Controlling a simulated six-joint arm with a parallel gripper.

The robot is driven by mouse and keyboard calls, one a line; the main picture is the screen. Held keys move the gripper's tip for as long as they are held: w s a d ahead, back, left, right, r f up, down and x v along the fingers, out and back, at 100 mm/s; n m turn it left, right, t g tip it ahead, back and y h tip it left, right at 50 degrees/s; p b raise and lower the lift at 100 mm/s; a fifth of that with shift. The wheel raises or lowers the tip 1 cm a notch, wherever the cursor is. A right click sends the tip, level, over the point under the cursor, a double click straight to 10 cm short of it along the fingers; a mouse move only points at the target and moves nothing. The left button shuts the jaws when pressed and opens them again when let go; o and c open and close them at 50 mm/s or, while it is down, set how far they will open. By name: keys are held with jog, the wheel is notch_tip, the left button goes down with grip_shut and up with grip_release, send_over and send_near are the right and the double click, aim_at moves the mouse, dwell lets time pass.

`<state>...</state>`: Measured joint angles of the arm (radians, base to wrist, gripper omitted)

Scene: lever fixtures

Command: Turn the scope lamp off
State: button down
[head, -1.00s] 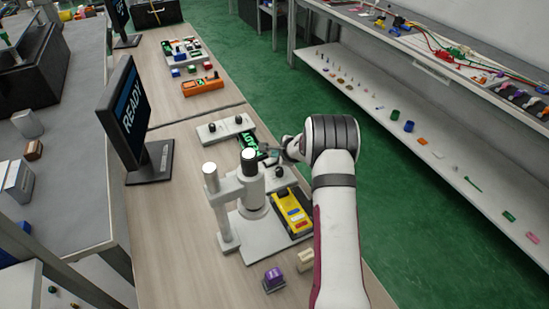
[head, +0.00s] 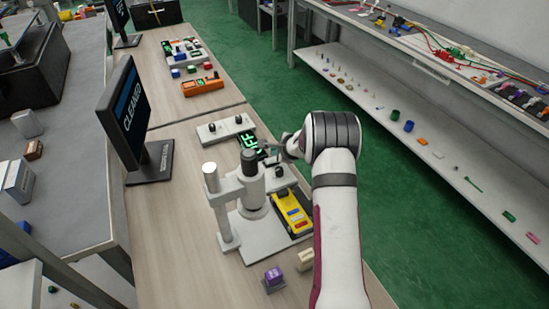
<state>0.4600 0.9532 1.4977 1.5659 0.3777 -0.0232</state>
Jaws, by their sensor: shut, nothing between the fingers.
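The grey scope (head: 251,190) stands on a pale base plate on the wooden bench, with a shorter post (head: 211,178) at its left. The top of its main column is dark. Behind it, a small black display (head: 249,142) shows green letters, partly hidden, that end in "FF". A small dark knob or lever (head: 278,170) sits just right of the column, below my gripper. My gripper (head: 277,153) is shut and empty, close above and behind that knob. Whether it touches anything cannot be told, as the arm's wrist hides part of it.
A monitor (head: 124,106) on the left reads "CLEANED". A yellow device (head: 292,212) lies right of the scope, with a purple block (head: 273,277) and a cream block (head: 304,260) in front. A grey plate with black knobs (head: 225,129) lies behind. An orange device (head: 202,86) is farther back.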

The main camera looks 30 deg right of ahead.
jog(key=shift+r, duration=0.1)
jog(key=r, duration=0.2)
jog(key=a+r, duration=0.1)
jog(key=r, duration=0.1)
jog(key=shift+r, duration=0.4)
